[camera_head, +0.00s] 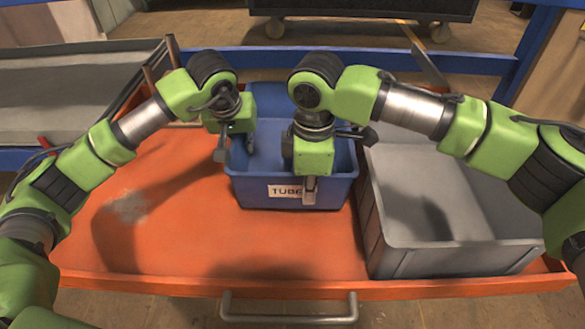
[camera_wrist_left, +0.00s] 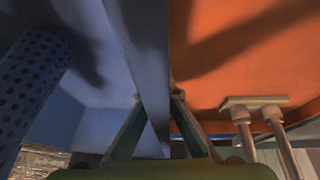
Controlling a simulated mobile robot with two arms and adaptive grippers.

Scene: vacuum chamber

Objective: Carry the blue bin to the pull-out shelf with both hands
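The blue bin (camera_head: 252,184) with a white "TUBE" label (camera_head: 288,191) stands upright on the orange surface (camera_head: 165,215). It looks empty inside. My left gripper (camera_head: 222,150) is at the bin's left wall. In the left wrist view its two fingers (camera_wrist_left: 158,95) lie on either side of the blue wall (camera_wrist_left: 148,60), close against it. My right gripper (camera_head: 309,190) is at the bin's front wall beside the label. One finger shows outside the wall; the other is hidden, so its grip cannot be told.
A grey bin (camera_head: 440,262) stands close to the right of the blue bin. A metal handle (camera_head: 288,318) is on the orange surface's front edge. A grey tray table (camera_head: 60,85) is at the left. Blue rails (camera_head: 300,61) run behind. The orange surface is clear at left.

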